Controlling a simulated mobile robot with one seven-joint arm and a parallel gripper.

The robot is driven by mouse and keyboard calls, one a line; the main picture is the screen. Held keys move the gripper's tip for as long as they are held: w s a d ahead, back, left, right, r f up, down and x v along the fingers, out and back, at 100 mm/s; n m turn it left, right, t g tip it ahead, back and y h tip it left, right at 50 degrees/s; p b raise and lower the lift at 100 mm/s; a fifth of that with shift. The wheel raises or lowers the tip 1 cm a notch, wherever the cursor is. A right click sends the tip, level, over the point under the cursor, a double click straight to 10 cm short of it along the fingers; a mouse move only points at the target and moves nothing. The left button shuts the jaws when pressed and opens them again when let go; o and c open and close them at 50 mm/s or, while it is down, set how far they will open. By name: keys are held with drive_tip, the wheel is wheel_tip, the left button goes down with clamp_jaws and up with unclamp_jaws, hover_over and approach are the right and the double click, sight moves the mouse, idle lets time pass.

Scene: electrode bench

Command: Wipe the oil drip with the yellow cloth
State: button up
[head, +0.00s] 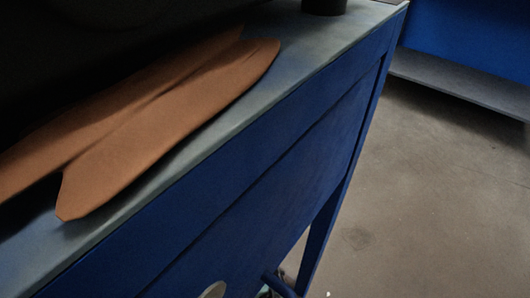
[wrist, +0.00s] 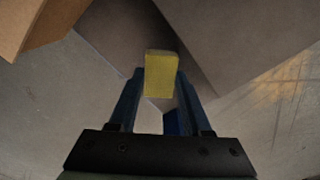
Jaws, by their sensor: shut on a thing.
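The yellow cloth (wrist: 161,75) shows in the wrist view as a small, block-like folded piece. My gripper (wrist: 160,88) is shut on it, with one dark blue finger on each side. The gripper and the cloth cannot be made out in the head view. I cannot make out the oil drip for certain in either view; a faint darker patch (head: 358,237) lies on the concrete floor in the head view, and I cannot tell what it is.
A blue bench (head: 290,165) with a grey top runs diagonally through the head view. Brown flat pieces (head: 165,130) lie on it, with a dark round object (head: 324,6) at its far end. Another grey-edged blue unit (head: 465,90) stands right. The floor (head: 430,200) between is clear.

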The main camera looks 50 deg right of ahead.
drive_tip(key=shift+r+p, duration=0.8)
drive_tip(key=shift+r, duration=0.45)
wheel_tip(320, 180, up, 3)
drive_tip(key=p, duration=0.3)
drive_tip(key=shift+r, duration=0.1)
